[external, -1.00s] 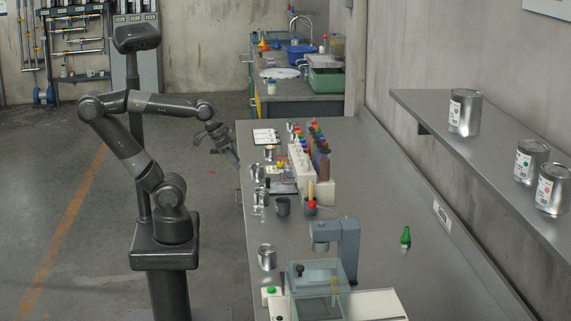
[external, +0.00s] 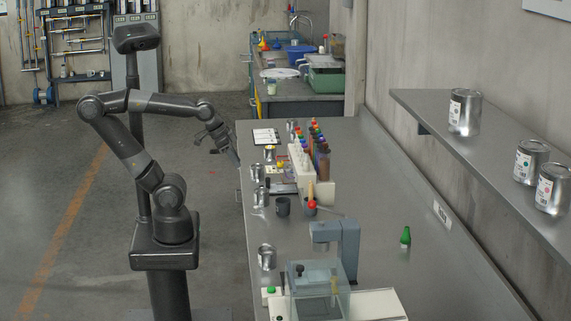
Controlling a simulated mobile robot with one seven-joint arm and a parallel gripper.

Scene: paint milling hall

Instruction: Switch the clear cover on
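The clear cover (external: 341,299) is a see-through box with a dark knob on top. It stands at the near end of the long grey bench, in front of a grey machine head (external: 348,248). My gripper (external: 234,158) hangs pointing down by the bench's left edge, well behind and apart from the cover and buttons. Its fingers are too small to tell open from shut.
Paint tins (external: 464,112) sit on the wall shelf (external: 440,120).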

